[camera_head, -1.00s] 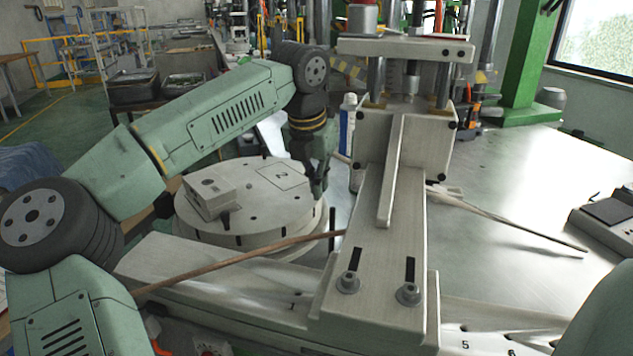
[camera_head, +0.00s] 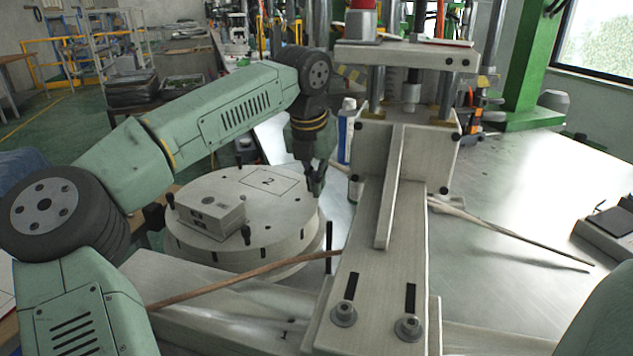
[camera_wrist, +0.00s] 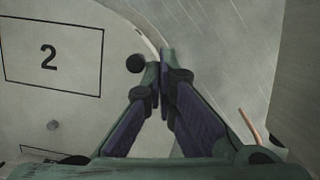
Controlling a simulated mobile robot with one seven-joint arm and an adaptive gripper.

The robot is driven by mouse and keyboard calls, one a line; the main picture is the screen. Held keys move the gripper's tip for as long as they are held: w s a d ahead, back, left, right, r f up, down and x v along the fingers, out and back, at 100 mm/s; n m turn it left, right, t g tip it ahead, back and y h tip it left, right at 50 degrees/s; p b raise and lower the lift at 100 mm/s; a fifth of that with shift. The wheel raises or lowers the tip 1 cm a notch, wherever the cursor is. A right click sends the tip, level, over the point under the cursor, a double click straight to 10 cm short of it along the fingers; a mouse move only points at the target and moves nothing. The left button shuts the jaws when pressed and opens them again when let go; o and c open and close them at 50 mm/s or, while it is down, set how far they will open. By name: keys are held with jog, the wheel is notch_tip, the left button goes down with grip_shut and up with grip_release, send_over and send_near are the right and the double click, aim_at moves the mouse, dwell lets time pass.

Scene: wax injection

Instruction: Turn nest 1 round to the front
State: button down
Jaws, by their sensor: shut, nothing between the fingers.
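The round pale turntable (camera_head: 235,254) stands left of the press. The outlined nest marked 2 (camera_head: 268,181) is on its far right part and also shows in the wrist view (camera_wrist: 48,56). A pale block (camera_head: 210,212) sits on the front left part. No number 1 is readable on the turntable; I cannot tell whether the block covers it. Black pegs stand up around the rim. My gripper (camera_head: 317,193) is shut and empty at the right rim. In the wrist view its fingertips (camera_wrist: 164,62) are just right of a black peg (camera_wrist: 135,63); contact is unclear.
The press (camera_head: 400,130) stands close to my gripper's right. A white and blue bottle (camera_head: 346,130) is behind the gripper. A brown rod (camera_head: 245,278) crosses in front of the turntable.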

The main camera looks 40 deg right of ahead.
dwell(0.6)
jog(key=v, duration=1.2)
